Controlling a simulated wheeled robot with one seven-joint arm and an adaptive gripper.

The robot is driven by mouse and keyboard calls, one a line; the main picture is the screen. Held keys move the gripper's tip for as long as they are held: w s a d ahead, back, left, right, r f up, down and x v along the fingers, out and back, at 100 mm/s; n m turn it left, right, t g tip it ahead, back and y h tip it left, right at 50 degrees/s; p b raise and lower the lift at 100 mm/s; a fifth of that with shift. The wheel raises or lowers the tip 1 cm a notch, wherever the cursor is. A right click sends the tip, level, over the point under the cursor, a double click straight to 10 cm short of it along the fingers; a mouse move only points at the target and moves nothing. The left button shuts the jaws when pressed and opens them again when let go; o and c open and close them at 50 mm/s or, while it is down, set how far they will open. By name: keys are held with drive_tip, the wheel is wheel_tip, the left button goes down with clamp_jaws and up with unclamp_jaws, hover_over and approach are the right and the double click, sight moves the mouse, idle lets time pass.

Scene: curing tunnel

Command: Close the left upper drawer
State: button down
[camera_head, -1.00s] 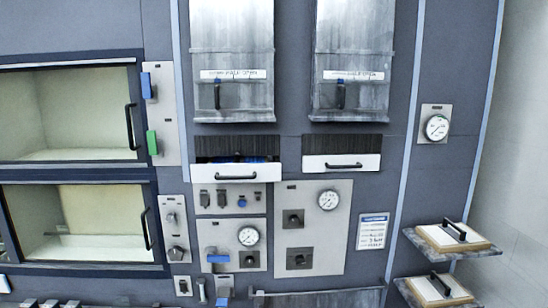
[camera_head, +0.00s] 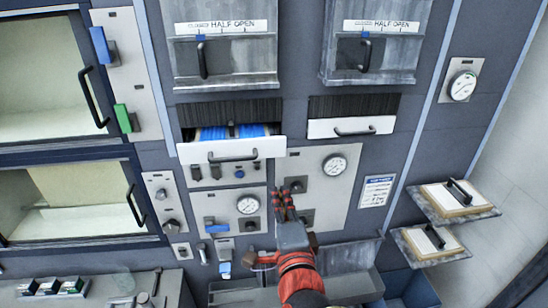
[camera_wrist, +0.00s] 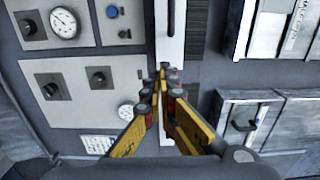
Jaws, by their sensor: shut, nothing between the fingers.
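The left upper drawer (camera_head: 275,148) has a white front with a black handle (camera_head: 232,157). It stands pulled out, with blue contents (camera_head: 222,132) showing behind its front. My gripper (camera_head: 283,194) is shut and empty. In the head view it appears below and right of the drawer front, before the lower control panel. In the wrist view, which is turned sideways, the shut fingertips (camera_wrist: 162,72) appear at the lower end of the white drawer front (camera_wrist: 170,28). I cannot tell whether they touch it.
The right drawer (camera_head: 350,127) is beside it, its front nearer the wall. Two half-open hatches (camera_head: 225,62) are above. Gauge-and-knob panels (camera_head: 311,190) are below. Shelves with handled lids (camera_head: 450,196) jut out at right. Glazed doors (camera_head: 50,80) fill the left.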

sight(270, 156)
drive_tip(key=p+x, duration=0.4)
drive_tip(key=x, duration=1)
drive_tip(key=shift+a, duration=0.1)
drive_tip(key=shift+w+f+b, duration=0.1)
drive_tip(key=shift+w+b, duration=0.15)
drive_tip(key=shift+b, duration=0.05)
drive_tip(key=b+x, duration=0.6)
drive_tip(key=x, duration=0.2)
drive_tip(key=shift+w+a, duration=0.15)
drive_tip(key=shift+w, duration=0.1)
drive_tip(key=shift+r, duration=0.25)
drive_tip(key=shift+b, duration=0.35)
